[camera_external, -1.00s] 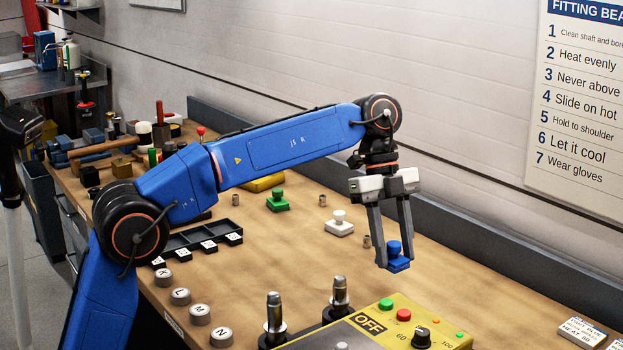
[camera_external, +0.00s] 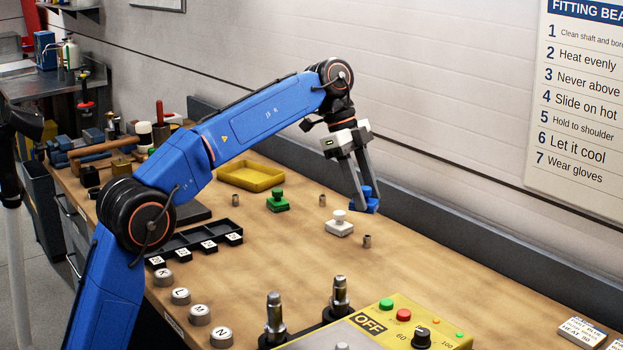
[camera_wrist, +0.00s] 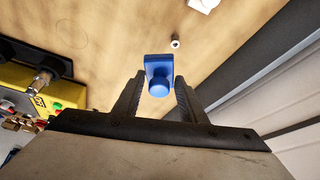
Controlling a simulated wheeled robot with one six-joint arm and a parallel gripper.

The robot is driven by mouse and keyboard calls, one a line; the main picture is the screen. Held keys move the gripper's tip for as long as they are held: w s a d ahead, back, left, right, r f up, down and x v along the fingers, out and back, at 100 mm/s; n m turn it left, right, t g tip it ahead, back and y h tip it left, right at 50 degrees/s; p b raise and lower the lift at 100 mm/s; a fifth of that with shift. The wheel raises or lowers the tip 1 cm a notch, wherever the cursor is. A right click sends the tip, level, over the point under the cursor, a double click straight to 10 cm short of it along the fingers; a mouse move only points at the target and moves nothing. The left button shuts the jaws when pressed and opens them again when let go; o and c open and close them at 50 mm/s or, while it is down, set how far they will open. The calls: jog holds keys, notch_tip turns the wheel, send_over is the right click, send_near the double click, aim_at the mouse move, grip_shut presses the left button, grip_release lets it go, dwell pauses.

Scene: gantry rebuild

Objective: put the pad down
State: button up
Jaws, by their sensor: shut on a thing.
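The blue pad (camera_external: 369,206) is a flat block with a round knob on top. My gripper (camera_external: 363,193) is shut on it by the knob, near the back edge of the bench, to the right of the white pad. In the wrist view the blue pad (camera_wrist: 158,68) sits between the two fingertips (camera_wrist: 160,88). Whether its underside touches the bench or hangs just above it, I cannot tell.
A white pad (camera_external: 340,225) and a green pad (camera_external: 278,201) stand to the left. Small metal bushings (camera_external: 367,241) stand nearby. A yellow tray (camera_external: 250,178) lies farther back. The yellow control box (camera_external: 385,330) is in front. Bench (camera_external: 440,270) between is clear.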

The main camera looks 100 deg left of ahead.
jog(key=s+a+r+n+y, duration=0.1)
jog(key=s+a+n+y, duration=0.2)
jog(key=s+a+n, duration=1.05)
jog(key=s+a+n+g+y, duration=0.1)
jog(key=s+a, duration=0.9)
jog(key=s, duration=0.3)
jog(key=s+a+n+g+y, duration=0.1)
jog(key=s+a+n+y, duration=0.1)
jog(key=s+a, duration=0.9)
jog(key=shift+s+d+f, duration=0.15)
jog(key=shift+s+f, duration=0.1)
jog(key=shift+f, duration=1.15)
jog(key=shift+s+d+f, duration=0.2)
jog(key=shift+f, duration=1.25)
jog(key=shift+s+d+f, duration=0.15)
jog(key=shift+s+f, duration=0.1)
jog(key=shift+f, duration=1.15)
jog(key=o, duration=1.1)
jog(key=v, duration=1.2)
jog(key=shift+s+a, duration=0.2)
